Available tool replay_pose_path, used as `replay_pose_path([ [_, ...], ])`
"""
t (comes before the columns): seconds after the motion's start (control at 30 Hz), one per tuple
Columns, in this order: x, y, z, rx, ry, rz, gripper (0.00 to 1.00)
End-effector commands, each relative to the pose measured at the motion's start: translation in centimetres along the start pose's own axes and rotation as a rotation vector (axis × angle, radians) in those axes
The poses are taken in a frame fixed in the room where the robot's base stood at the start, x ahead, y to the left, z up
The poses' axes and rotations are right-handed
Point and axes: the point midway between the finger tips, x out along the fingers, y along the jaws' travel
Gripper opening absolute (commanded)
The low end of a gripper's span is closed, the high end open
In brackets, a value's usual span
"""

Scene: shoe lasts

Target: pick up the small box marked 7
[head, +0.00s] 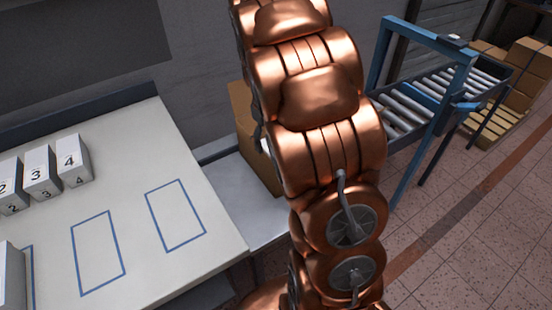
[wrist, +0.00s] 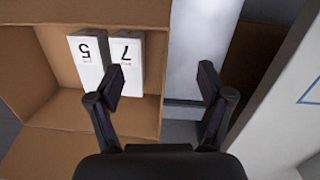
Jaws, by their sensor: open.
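In the wrist view, the small white box marked 7 (wrist: 128,58) stands in an open cardboard box (wrist: 75,118), close beside another white box marked 5 (wrist: 90,58). The numbers appear upside down there. My gripper (wrist: 160,82) is open and empty. Its left finger overlaps the lower part of the boxes 5 and 7 in the picture, and its right finger is over the grey surface outside the carton. I cannot tell the height of the fingers above the boxes. In the head view my copper arm hides my gripper and most of the carton (head: 238,110).
A white table (head: 140,205) with blue outlined rectangles holds white boxes marked 2, 3 (head: 42,172) and 4 (head: 73,160). A grey surface (head: 245,200) lies beside it. A blue-framed roller conveyor (head: 425,100) stands at the right, with cardboard boxes (head: 525,70) behind it.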

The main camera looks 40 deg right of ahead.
Motion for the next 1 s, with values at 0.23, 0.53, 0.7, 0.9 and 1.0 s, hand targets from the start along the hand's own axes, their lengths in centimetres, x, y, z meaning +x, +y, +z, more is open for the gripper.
replay_pose_path([
  [0.23,4.4,5.2,-3.8,-0.036,0.009,0.005,0.79],
  [0.53,10.5,7.5,-8.6,0.03,0.055,-0.031,0.79],
  [0.7,12.4,7.7,-10.0,0.068,0.07,-0.049,0.79],
  [0.9,13.6,7.7,-10.5,0.079,0.074,-0.055,0.79],
  [1.0,14.5,7.6,-10.5,0.08,0.074,-0.056,0.79],
])
